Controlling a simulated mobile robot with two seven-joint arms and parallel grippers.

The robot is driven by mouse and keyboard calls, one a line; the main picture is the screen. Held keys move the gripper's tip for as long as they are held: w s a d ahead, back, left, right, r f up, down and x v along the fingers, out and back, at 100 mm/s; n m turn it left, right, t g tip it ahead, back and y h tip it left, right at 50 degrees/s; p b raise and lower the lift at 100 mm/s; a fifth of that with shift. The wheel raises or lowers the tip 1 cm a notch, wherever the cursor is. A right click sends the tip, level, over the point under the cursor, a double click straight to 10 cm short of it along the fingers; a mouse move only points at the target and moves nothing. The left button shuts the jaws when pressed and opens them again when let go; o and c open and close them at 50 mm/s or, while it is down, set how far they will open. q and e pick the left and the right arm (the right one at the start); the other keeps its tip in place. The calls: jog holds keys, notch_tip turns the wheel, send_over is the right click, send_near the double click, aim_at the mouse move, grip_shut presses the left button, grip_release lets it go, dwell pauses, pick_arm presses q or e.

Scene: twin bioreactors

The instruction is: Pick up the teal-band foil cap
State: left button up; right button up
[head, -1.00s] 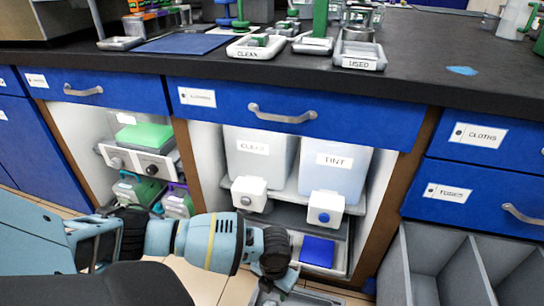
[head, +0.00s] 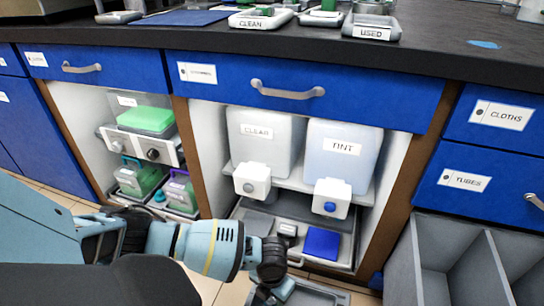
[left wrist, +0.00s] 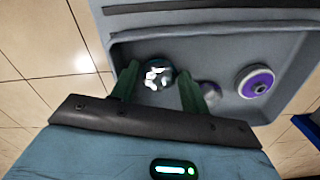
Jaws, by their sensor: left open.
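The foil cap with a teal rim (left wrist: 158,75) lies in a grey tray (left wrist: 210,45) in the left wrist view. It is shiny and crumpled on top. My left gripper (left wrist: 158,88) is open, with one dark green finger on each side of the cap. I cannot tell whether the fingers touch it or how far above the tray floor they are. In the head view my left gripper (head: 268,293) is low at the bottom edge, and the cap is not visible there. My right gripper is not in view.
In the tray, a second silvery cap (left wrist: 210,93) sits just right of the right finger, and a purple-and-white disc (left wrist: 255,82) lies farther right. In the head view, the open cabinet with the TINT container (head: 343,155) stands behind, and a grey divided bin (head: 450,270) stands at right.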

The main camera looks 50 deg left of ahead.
pick_arm(q)
jog(key=c, duration=0.7)
jog(key=shift+c, duration=0.2)
jog(key=shift+r, duration=0.2)
jog(key=shift+r+p, duration=0.45)
jog(key=shift+r, duration=0.1)
notch_tip(320, 180, up, 2)
jog(key=shift+r+p, duration=0.15)
jog(key=shift+p, duration=0.55)
jog(key=shift+w+d+r, duration=0.15)
jog(key=shift+d, duration=0.5)
jog(key=d+p, duration=0.1)
jog(key=d, duration=0.4)
jog(key=w+d, duration=0.1)
jog(key=d, duration=0.3)
jog(key=d+r+p, duration=0.1)
jog(key=d, duration=0.4)
jog(key=shift+w+d+p, duration=0.3)
jog(key=shift+w+p, duration=0.05)
jog(key=shift+w, duration=0.05)
